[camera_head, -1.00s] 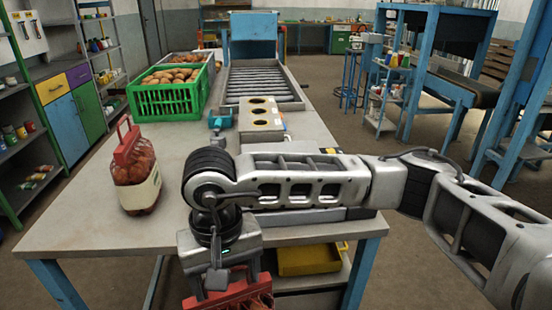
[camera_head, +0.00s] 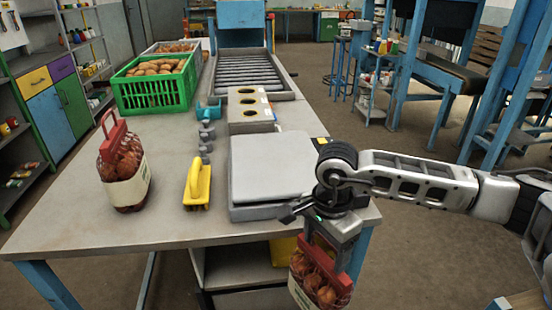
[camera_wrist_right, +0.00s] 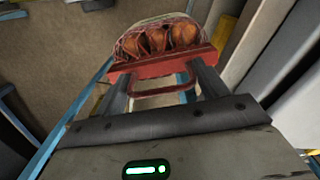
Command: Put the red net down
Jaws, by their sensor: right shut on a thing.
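A red net of brown, onion-like produce with a red handle (camera_head: 318,270) hangs from my right gripper (camera_head: 326,232), in front of the table's front edge at the right. In the right wrist view the net (camera_wrist_right: 160,50) hangs beyond the fingers, and my right gripper (camera_wrist_right: 160,92) is shut on its red handle. A second, similar red net (camera_head: 125,170) with a pale label stands upright on the left part of the table (camera_head: 100,228). My left gripper is not in view.
A grey scale-like platform (camera_head: 270,165) lies at the table's right front. A yellow-handled tool (camera_head: 197,186) and small grey weights (camera_head: 206,140) lie left of it. A green crate (camera_head: 155,85) stands farther back.

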